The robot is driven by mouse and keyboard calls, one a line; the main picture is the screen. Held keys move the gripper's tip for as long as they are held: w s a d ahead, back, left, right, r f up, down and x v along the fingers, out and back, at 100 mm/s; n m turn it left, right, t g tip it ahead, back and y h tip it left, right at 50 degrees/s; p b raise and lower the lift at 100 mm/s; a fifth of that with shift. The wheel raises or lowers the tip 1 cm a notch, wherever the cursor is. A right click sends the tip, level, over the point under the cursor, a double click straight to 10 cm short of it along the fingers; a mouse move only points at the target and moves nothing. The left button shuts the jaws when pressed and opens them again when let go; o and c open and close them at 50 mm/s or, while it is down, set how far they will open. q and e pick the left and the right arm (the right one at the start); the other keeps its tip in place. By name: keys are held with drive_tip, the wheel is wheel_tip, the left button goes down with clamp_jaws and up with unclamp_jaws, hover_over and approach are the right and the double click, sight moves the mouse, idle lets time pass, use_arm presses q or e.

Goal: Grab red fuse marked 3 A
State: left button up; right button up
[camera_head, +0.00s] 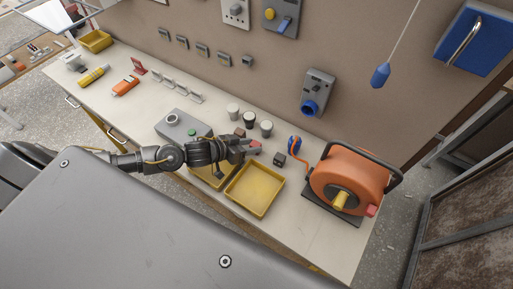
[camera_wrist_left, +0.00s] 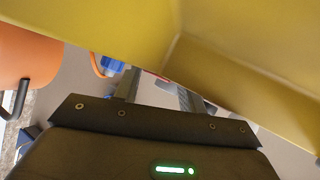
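My left gripper (camera_head: 250,147) reaches over the workbench from the left, close above the yellow trays. A small red block (camera_head: 255,148), possibly the fuse, is at its fingertips; its marking is too small to read. In the left wrist view the fingers (camera_wrist_left: 152,88) stand apart, with a thin strip of red (camera_wrist_left: 155,74) near their tips. A yellow tray wall hides the tips there, so I cannot tell whether they touch the block. A dark red block (camera_head: 240,132) sits just behind the gripper. My right gripper is not in view.
Yellow trays (camera_head: 277,207) lie at the bench's front; one wall fills the upper left wrist view (camera_wrist_left: 230,50). Cups (camera_head: 249,119) stand behind the gripper. A dark block (camera_head: 280,159) and an orange cable reel (camera_head: 352,176) are right. A grey control box (camera_head: 178,123) is left.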

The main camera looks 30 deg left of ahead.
use_arm(q)
drive_tip(key=shift+s, duration=0.2)
drive_tip(key=c, duration=0.3)
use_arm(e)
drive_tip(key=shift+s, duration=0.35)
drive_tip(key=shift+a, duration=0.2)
use_arm(q)
drive_tip(key=shift+r, duration=0.1)
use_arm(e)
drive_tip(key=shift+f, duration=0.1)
